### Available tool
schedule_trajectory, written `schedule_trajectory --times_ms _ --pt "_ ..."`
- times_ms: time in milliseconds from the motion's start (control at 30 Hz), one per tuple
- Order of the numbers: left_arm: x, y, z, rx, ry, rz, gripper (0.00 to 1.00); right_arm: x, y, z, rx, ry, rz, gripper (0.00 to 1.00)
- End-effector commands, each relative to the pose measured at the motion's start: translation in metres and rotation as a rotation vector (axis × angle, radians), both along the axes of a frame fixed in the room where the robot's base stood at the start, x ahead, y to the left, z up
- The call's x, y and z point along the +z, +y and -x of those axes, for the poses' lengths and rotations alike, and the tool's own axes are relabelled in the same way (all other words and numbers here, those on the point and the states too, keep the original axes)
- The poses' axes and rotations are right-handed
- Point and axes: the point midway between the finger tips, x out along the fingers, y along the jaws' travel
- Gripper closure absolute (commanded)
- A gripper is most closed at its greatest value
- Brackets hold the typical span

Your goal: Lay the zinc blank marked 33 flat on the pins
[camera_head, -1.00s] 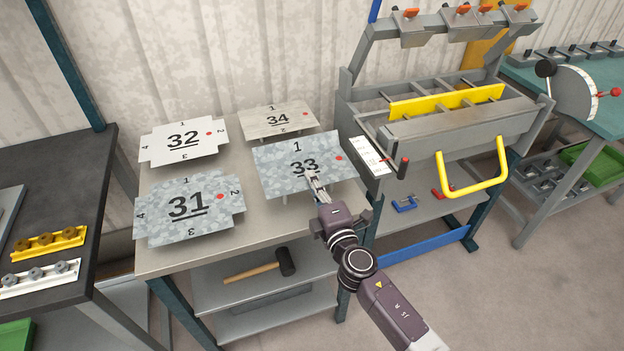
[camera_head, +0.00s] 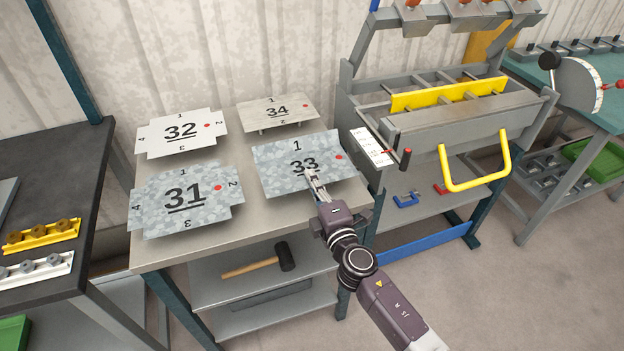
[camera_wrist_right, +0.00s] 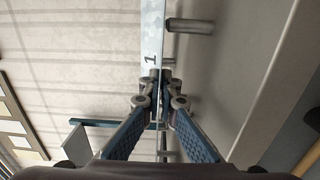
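The zinc blank marked 33 (camera_head: 275,170) is a mottled blue-grey sheet with a red dot, over the front right of the grey table (camera_head: 262,222). My right gripper (camera_head: 313,180) is at its front edge. In the right wrist view the fingertips (camera_wrist_right: 160,88) are close together on the sheet's edge, and the sheet (camera_wrist_right: 152,35) shows edge-on with its 1. A pin (camera_wrist_right: 190,26) stands beside the sheet in that view. Whether the sheet touches pins is hidden in the head view. My left gripper is not in view.
Blanks 31 (camera_head: 160,205), 32 (camera_head: 155,138) and 34 (camera_head: 255,113) sit raised on the same table. The bender (camera_head: 420,122) with its yellow handle (camera_head: 476,187) stands to the right. A mallet (camera_head: 250,270) lies on the shelf below.

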Motion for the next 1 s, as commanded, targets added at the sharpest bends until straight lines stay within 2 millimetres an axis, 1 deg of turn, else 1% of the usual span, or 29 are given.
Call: schedule_trajectory --times_ms 233,400,467,767,867,967,1000 --pt "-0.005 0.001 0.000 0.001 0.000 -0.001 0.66 -0.003 0.000 0.000 0.000 -0.003 -0.002 1.00" --pt "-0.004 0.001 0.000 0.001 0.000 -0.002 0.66 -0.002 0.000 0.000 0.000 -0.002 -0.002 0.81" --pt "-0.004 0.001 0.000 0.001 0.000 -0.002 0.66 -0.002 0.000 0.000 0.000 -0.002 -0.002 0.75" --pt "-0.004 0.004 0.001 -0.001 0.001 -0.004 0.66 -0.005 -0.001 0.002 0.000 0.002 0.001 0.75" --pt "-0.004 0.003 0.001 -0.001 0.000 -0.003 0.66 -0.005 -0.003 0.008 0.000 0.002 0.001 0.75" --pt "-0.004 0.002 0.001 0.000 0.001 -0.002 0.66 -0.005 -0.007 0.022 0.001 0.002 0.000 0.75" --pt "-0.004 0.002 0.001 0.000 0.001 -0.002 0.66 -0.006 -0.010 0.029 0.001 0.003 0.001 0.75"
